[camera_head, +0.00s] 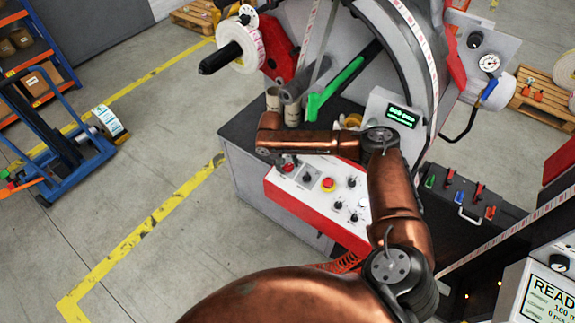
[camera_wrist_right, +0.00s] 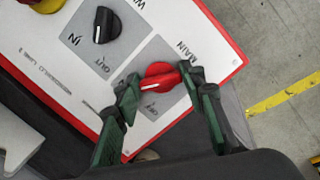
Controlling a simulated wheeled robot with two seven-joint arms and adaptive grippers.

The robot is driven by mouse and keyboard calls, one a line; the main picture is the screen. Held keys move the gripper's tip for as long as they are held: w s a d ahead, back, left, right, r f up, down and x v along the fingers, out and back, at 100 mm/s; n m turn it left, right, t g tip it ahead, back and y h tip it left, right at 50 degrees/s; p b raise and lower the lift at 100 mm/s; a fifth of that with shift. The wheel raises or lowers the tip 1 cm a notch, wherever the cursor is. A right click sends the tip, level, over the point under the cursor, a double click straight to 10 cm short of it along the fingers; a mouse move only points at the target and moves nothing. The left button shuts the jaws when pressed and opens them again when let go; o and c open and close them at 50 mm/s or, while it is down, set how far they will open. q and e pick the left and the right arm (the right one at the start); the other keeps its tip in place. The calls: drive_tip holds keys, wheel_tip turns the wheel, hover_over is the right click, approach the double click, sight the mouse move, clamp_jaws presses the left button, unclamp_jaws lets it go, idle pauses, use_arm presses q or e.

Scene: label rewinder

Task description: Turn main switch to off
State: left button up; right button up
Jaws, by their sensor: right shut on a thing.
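The red main switch (camera_wrist_right: 158,80) is a rotary knob with a white mark, on a grey label plate printed MAIN, near the panel's corner. In the right wrist view my right gripper (camera_wrist_right: 161,81) has its two green fingers on either side of the knob, shut on it. The knob's white mark points to the lower left in that view. In the head view my right gripper (camera_head: 288,160) reaches down to the left end of the white control panel (camera_head: 318,197) and partly hides the switch. My left gripper is not in view.
A black IN/OUT knob (camera_wrist_right: 107,25) sits beside the main switch. A red emergency button (camera_head: 328,184) and several black knobs lie farther along the panel. A green lever (camera_head: 335,88) and a lit display (camera_head: 403,116) stand behind my arm.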

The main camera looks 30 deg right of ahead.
drive_tip(key=shift+c, duration=1.1)
drive_tip(key=shift+r+p, duration=0.15)
drive_tip(key=shift+p, duration=0.45)
drive_tip(key=n+p, duration=0.4)
drive_tip(key=p, duration=0.2)
drive_tip(key=shift+h, duration=0.3)
drive_tip(key=n+p, duration=0.3)
drive_tip(key=shift+n+h, duration=0.3)
drive_tip(key=shift+n, duration=0.1)
drive_tip(key=shift+n+t+p, duration=0.3)
drive_tip(key=shift+n+p, duration=0.85)
drive_tip(key=shift+n, duration=0.85)
drive_tip(key=o, duration=1.2)
drive_tip(key=shift+c, duration=0.2)
